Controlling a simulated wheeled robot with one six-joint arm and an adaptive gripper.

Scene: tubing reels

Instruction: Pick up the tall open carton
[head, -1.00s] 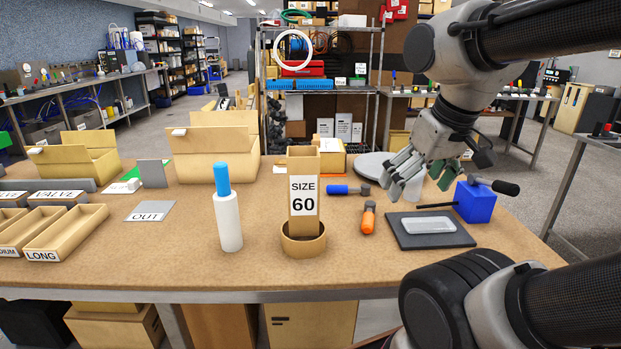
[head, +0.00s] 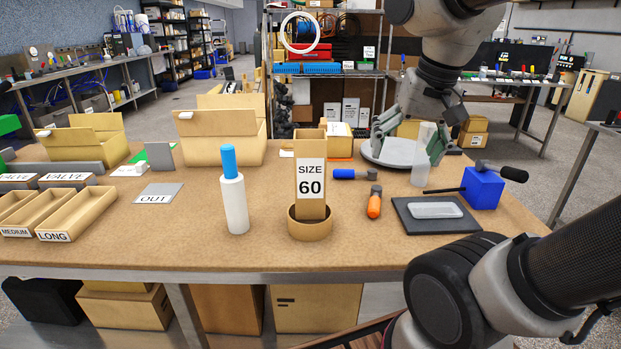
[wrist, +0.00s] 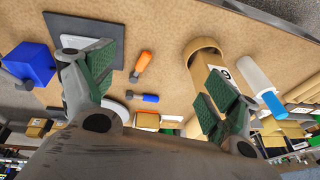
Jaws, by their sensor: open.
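The tall open carton (head: 310,180), tan with a white "SIZE 60" label, stands upright in a low round tan holder (head: 310,229) near the middle of the bench. My gripper (head: 411,142) is open and empty, with its fingers spread, to the right of the carton and farther back. It is apart from the carton. In the wrist view my gripper (wrist: 158,85) has its green pads wide apart. The carton (wrist: 202,73) shows there partly behind the right finger.
A white bottle with a blue top (head: 234,200) stands just left of the carton. A blue-handled tool (head: 345,174) and an orange-handled tool (head: 374,205) lie to its right. A clear cylinder (head: 421,155), dark pad (head: 408,219) and blue block (head: 482,189) are farther right.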

